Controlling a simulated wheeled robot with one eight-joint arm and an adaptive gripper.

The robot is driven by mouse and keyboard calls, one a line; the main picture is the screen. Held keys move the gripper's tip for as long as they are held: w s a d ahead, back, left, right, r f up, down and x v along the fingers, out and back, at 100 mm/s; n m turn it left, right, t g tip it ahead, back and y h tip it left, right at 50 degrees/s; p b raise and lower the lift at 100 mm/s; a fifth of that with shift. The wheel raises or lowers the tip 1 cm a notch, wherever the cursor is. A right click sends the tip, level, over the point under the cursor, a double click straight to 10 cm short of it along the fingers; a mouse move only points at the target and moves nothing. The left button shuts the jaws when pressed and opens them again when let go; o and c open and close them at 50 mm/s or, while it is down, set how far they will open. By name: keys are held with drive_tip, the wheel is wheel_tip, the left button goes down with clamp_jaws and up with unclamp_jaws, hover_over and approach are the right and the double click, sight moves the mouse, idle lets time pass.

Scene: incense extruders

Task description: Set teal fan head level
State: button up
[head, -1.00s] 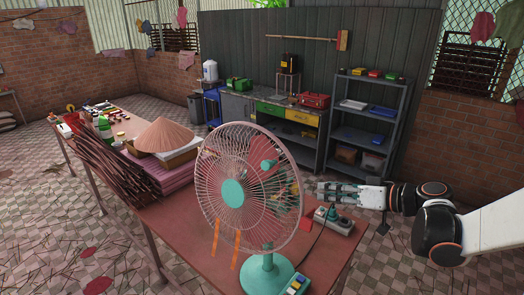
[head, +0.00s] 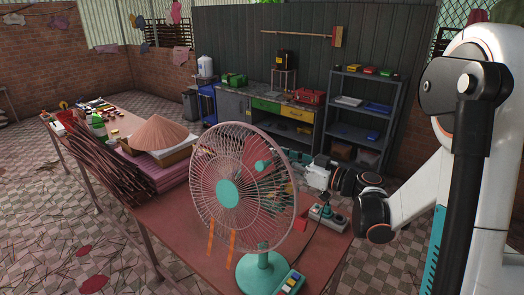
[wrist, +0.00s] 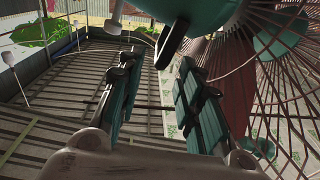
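The teal fan stands on the red table, its round teal base (head: 262,275) near the front edge. Its head has a pinkish wire cage (head: 215,150) and teal hub (head: 228,193), facing left toward the viewer; I cannot tell its exact tilt. My gripper (head: 291,172) is behind the cage's right side, fingers partly hidden by the wires. In the wrist view my gripper (wrist: 158,66) has its two teal-padded fingers apart with nothing between them. The teal motor housing (wrist: 200,14) is just beyond and above the fingertips, and the cage (wrist: 285,75) fills the right.
A power strip (head: 328,217) with a plug and cable lies right of the fan. A conical hat (head: 158,134) and bundles of sticks (head: 100,165) are on the table's left. A metal shelf (head: 362,110) and workbench (head: 262,110) stand behind. Bare red tabletop (head: 180,225) shows left of the base.

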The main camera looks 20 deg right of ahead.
drive_tip(key=p+x, duration=0.1)
drive_tip(key=x, duration=0.6)
drive_tip(key=shift+w+a, duration=0.1)
drive_tip(key=shift+w, duration=0.05)
clamp_jaws()
